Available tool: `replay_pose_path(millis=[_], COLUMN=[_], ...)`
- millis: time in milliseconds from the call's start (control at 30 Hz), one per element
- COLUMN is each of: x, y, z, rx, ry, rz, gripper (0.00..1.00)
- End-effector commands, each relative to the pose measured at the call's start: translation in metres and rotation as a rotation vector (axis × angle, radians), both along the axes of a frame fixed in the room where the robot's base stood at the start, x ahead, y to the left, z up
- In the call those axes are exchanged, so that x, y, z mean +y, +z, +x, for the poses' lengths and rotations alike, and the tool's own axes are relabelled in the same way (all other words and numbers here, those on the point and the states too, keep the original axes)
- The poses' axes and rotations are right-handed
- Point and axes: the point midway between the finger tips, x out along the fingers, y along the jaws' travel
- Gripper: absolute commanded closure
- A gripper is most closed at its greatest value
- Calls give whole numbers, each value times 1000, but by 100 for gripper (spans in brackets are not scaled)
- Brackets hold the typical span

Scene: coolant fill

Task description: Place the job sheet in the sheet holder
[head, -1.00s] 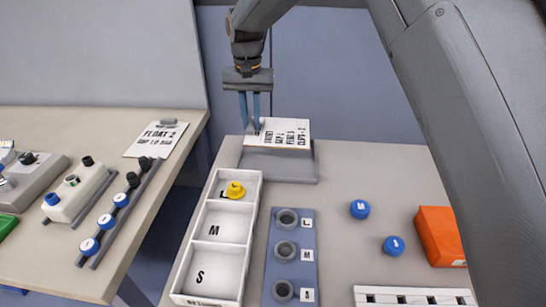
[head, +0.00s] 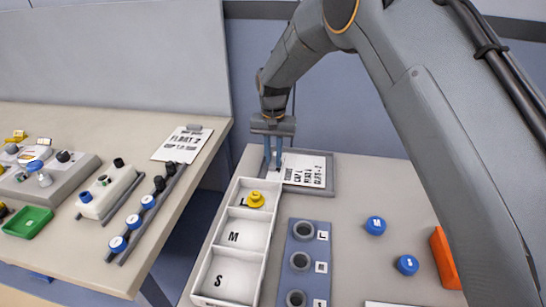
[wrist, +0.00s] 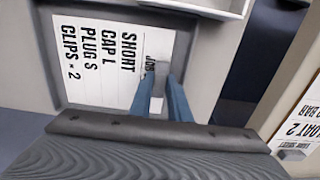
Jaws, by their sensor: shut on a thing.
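In the wrist view the sheet (wrist: 100,62) sits inside the holder's raised rim (wrist: 47,50). My gripper (head: 273,166) is shut on the grey tab at the sheet's left edge, and the tab shows between the fingertips (wrist: 161,80). Whether the sheet touches the holder's floor everywhere is not clear.
A white compartment tray (head: 204,270) with a yellow part (head: 256,200) stands just in front of the gripper. A blue-grey rack (head: 292,272) and blue caps (head: 376,226) lie nearer. The left table holds another sheet (head: 183,145), across a gap.

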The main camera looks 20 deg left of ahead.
Motion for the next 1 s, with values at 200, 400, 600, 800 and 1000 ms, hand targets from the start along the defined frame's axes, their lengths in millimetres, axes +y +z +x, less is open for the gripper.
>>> replay_pose_path(millis=[200, 400, 600, 800, 1000], x=[0, 0, 0, 1, 1], y=[-3, -2, 1, 27, 68], z=[0, 0, 0, 1, 1], rx=[0, 0, 0, -3, -4], ry=[0, 0, 0, 0, 0], rz=[0, 0, 0, 3, 3], gripper=[72, 65, 65, 65, 65])
